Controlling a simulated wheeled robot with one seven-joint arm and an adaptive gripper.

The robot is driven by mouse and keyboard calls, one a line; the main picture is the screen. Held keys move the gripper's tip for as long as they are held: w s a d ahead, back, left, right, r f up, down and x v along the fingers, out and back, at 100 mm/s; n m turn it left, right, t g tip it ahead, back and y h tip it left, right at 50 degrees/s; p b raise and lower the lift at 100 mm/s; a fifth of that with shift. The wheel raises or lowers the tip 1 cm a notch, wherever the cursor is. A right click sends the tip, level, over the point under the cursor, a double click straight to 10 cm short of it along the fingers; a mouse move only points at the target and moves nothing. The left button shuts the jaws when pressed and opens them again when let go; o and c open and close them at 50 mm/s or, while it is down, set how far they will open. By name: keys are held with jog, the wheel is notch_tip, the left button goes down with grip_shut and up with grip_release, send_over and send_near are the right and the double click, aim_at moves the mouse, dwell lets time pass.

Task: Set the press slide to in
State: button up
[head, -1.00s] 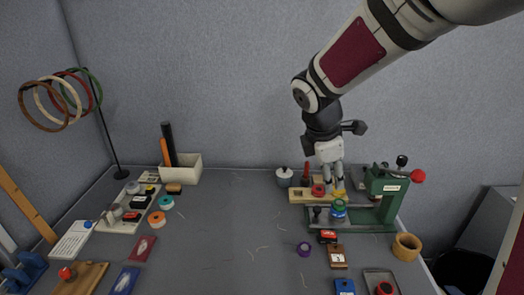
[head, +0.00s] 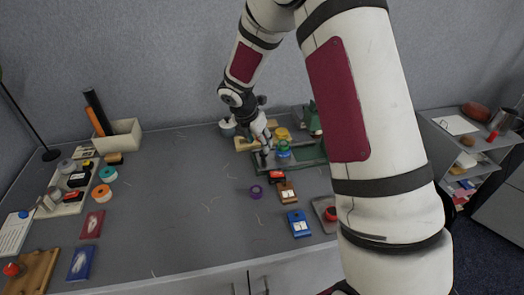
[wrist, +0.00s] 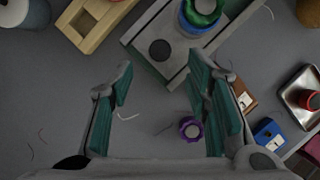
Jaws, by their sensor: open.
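The green press (head: 308,163) stands at the back right of the table, its upright mostly hidden behind my arm. Its grey slide (wrist: 168,70) lies along the base and shows in the wrist view at the top middle. A round black knob (wrist: 160,50) stands on the slide's near end. A green and blue round piece (wrist: 203,14) sits further along it; it also shows in the head view (head: 283,149). My gripper (wrist: 161,68) is open and empty, above the knob end, with the knob between the finger lines in the picture. Its height above the knob is unclear.
A wooden block (wrist: 90,25) lies close to the left of the press. A purple ring (wrist: 190,128), a brown box (head: 287,191), a blue box (head: 299,223) and a tray with a red piece (wrist: 301,98) lie nearby. The table's middle is mostly clear.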

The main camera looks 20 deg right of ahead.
aim_at(262, 153)
jog(key=shift+x, duration=3.2)
grip_shut()
